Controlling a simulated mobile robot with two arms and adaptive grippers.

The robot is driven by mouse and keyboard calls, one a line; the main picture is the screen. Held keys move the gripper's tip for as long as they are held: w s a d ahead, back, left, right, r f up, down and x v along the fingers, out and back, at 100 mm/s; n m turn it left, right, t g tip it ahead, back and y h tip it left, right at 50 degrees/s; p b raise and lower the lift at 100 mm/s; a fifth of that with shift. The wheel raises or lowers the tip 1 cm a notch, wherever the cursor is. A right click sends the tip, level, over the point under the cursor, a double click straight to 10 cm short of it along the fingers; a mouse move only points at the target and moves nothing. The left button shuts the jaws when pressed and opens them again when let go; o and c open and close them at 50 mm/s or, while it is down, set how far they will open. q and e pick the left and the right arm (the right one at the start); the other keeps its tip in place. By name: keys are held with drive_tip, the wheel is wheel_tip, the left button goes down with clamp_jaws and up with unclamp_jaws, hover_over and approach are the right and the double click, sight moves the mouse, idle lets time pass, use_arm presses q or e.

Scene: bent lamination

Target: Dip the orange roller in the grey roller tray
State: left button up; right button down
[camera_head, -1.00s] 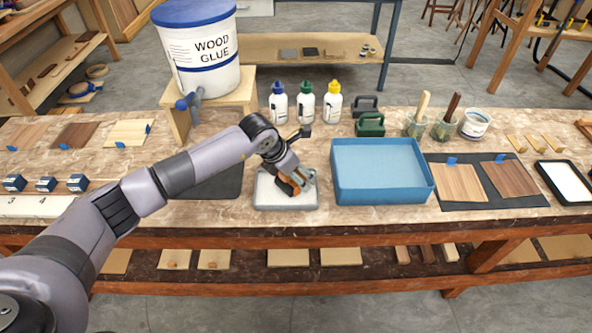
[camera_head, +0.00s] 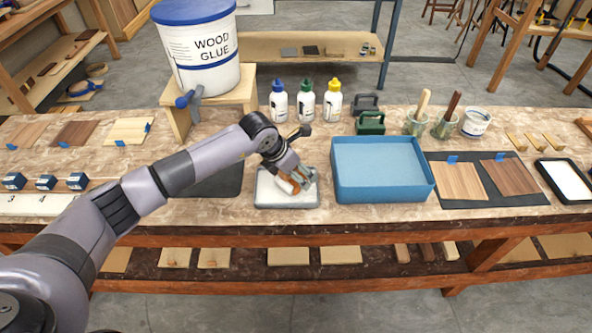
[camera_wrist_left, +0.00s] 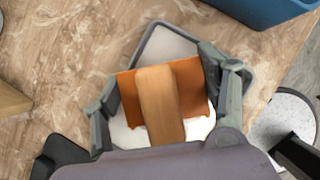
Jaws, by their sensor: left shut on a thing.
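The orange roller (camera_head: 289,186) is held low over the grey roller tray (camera_head: 266,196) at the front edge of the bench. In the left wrist view the roller (camera_wrist_left: 192,90) shows as a broad orange piece with a wooden handle (camera_wrist_left: 160,105) across its middle. My left gripper (camera_head: 298,179) is shut on the roller, one finger at each side. The tray (camera_wrist_left: 166,42) shows pale beneath and beyond it. Whether the roller touches the tray surface cannot be told. My right gripper is not in view.
A blue tub (camera_head: 383,192) stands close on the tray's right. Glue bottles (camera_head: 305,104) stand behind. A wooden stand (camera_head: 176,125) bears a large glue bucket (camera_head: 200,50) at the back left. A dark mat (camera_head: 222,183) lies left of the tray.

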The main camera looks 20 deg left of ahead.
use_arm(q)
drive_tip(key=shift+r+p, duration=1.2)
drive_tip(key=shift+r, duration=1)
drive_tip(key=shift+r+p, duration=0.45)
drive_tip(key=shift+r, duration=0.5)
